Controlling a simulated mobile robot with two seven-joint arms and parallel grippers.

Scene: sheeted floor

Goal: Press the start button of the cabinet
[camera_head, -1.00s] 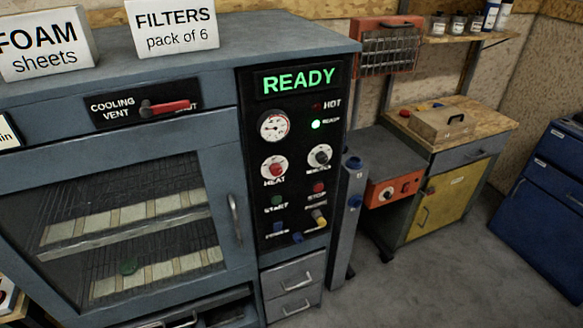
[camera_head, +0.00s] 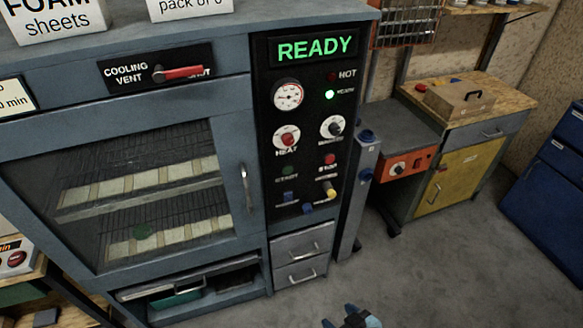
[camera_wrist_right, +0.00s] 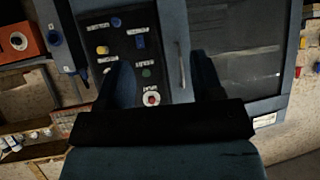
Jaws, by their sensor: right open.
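The cabinet (camera_head: 150,95) is a grey-blue unit with a glass door and a black control panel on its right side. The green start button (camera_head: 288,171) sits below the red heat knob in the head view. In the wrist view, upside down, the start button (camera_wrist_right: 146,72) shows between the fingers, nearer the left one. My right gripper (camera_head: 350,318) shows only in part at the bottom edge of the head view, low in front of the cabinet. In the wrist view the right gripper (camera_wrist_right: 163,75) is open and empty, pointing at the panel. My left gripper is out of view.
The red stop button (camera_head: 330,159), heat knob (camera_head: 287,138), yellow switch (camera_head: 329,190) and blue switches surround the start button. The door handle (camera_head: 246,188) projects to its left. Drawers (camera_head: 300,258) lie below. The floor at the lower right is clear.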

